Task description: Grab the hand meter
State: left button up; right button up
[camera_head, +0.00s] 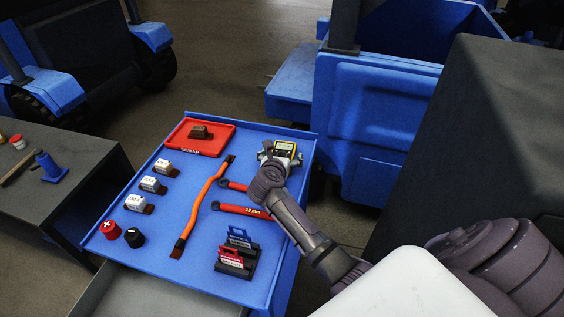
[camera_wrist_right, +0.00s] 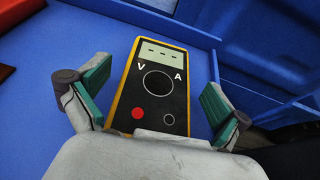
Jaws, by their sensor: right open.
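The hand meter (camera_head: 285,149) is a yellow-edged black device with a grey display, at the back right corner of the blue cart top. In the right wrist view the hand meter (camera_wrist_right: 158,85) lies face up, its display, dial and red socket showing. My right gripper (camera_head: 277,160) is over it. Its two green-padded fingers stand wide apart on either side of the meter in the right wrist view (camera_wrist_right: 155,97), with gaps between pads and meter. The gripper hides the meter's lower end. My left gripper is not in view.
A raised rim edges the cart. Blue machinery (camera_head: 375,120) stands behind it.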

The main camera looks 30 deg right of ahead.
aim_at(282, 152)
jog(key=shift+b+x, duration=0.3)
jog(key=shift+x, duration=0.7)
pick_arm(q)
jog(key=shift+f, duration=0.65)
pick_arm(e)
jog(key=shift+a, duration=0.1)
jog(key=shift+c, duration=0.3)
jog(key=c, duration=1.4)
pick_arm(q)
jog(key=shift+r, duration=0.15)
pick_arm(e)
jog(key=shift+o, duration=0.2)
jog(key=shift+r, duration=0.1)
notch_tip(282, 152, up, 5)
jog(key=p, duration=0.4)
jog(key=shift+p, duration=0.4)
pick_arm(q)
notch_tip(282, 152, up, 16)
jog(key=p, duration=1.1)
jog(key=shift+p, duration=0.3)
pick_arm(e)
jog(key=s+d+r, duration=0.5)
jog(key=s+r, duration=0.1)
jog(key=s, duration=0.4)
jog(key=shift+s, duration=0.3)
